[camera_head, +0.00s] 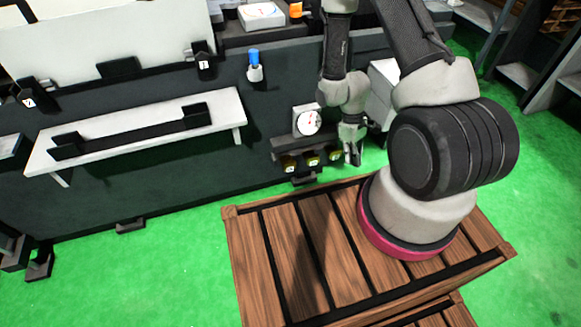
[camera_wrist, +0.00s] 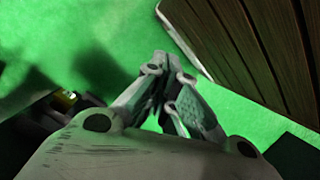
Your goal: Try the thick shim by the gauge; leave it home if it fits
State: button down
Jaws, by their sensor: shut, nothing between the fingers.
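The gauge (camera_head: 308,121) is a white round dial with a red mark on a light block, on the front of the dark machine. Below it is a row of small dark blocks (camera_head: 311,159) with yellowish parts and white labels. I cannot tell which of these, if any, is the thick shim. My gripper (camera_head: 353,158) points down just right of the row and the gauge, apart from both. It is shut and empty. In the wrist view my fingers (camera_wrist: 172,108) come together over green floor. A yellow-lit part of the row (camera_wrist: 70,95) shows at the left.
A slatted wooden crate (camera_head: 300,260) stands in front of the machine under my arm; its slats (camera_wrist: 255,45) fill the wrist view's upper right. A white shelf with a black bar (camera_head: 135,130) juts out at left. A blue-topped part (camera_head: 254,65) sits above. Green floor lies between.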

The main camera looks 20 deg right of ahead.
jog(key=s+a+f+n+t+y, duration=0.1)
jog(key=a+f+n+t, duration=0.2)
jog(key=f, duration=1.2)
jog(key=n+t+y, duration=0.4)
jog(key=n+t, duration=0.2)
jog(key=n, duration=0.2)
send_near(285, 168)
notch_tip(285, 168, down, 5)
jog(key=a, duration=0.2)
jog(key=shift+w+d+r, duration=0.15)
jog(key=shift+w, duration=0.85)
jog(key=shift+w, duration=0.15)
jog(key=w, duration=0.5)
jog(key=shift+w+r, duration=0.1)
jog(key=shift+w, duration=0.25)
